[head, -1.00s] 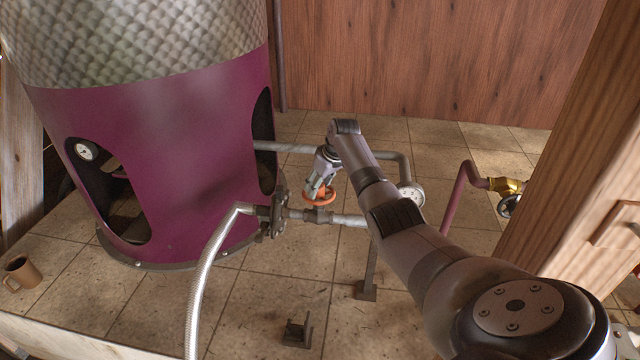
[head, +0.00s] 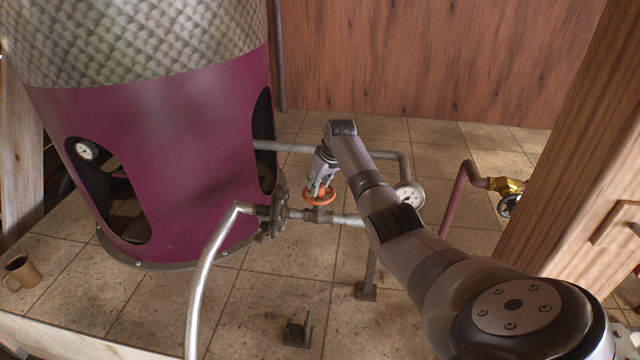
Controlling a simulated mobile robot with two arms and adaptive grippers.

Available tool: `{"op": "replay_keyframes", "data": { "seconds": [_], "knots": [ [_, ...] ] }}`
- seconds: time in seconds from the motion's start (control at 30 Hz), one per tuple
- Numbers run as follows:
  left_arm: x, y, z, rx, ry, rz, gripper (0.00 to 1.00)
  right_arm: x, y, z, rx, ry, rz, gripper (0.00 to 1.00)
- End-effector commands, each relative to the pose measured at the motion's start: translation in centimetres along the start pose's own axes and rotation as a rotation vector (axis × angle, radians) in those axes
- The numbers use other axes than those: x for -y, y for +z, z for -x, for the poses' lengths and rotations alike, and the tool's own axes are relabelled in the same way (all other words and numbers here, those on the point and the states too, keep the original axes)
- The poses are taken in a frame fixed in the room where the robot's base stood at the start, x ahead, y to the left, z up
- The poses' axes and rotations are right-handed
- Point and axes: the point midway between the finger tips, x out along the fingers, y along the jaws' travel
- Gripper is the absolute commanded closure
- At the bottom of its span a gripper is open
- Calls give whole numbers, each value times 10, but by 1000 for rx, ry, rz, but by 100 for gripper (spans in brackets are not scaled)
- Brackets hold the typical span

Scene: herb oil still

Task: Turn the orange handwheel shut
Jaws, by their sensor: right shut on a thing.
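The orange handwheel (head: 319,198) sits on top of a valve on the horizontal grey pipe (head: 347,219), just right of the flange beside the purple still. My right gripper (head: 319,191) reaches down onto the handwheel from above and is shut on it. The fingers cover part of the wheel's far side and hub; the near rim shows. My left gripper is not in view.
The purple still (head: 180,160) stands close on the left. A braided hose (head: 205,275) runs down from the flange. A gauge (head: 410,195) hangs at the pipe bend, behind my arm. A brass valve (head: 507,186) and wooden post (head: 570,150) are at right.

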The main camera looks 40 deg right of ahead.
Motion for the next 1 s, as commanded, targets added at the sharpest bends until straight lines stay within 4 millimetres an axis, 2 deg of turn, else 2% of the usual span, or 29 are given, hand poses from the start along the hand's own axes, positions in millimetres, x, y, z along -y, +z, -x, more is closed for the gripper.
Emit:
{"op": "replay_keyframes", "data": {
  "seconds": [0.27,0.3,0.57,0.87,1.0],
  "knots": [
    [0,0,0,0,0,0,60,0,0,0,0,4,-14,99],
    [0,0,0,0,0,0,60,0,0,0,0,4,-14,70],
    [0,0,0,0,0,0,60,0,0,0,0,4,-13,53],
    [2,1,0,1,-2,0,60,0,0,0,-1,4,-13,51],
    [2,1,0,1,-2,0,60,-1,0,7,-2,4,-12,51]
  ]
}}
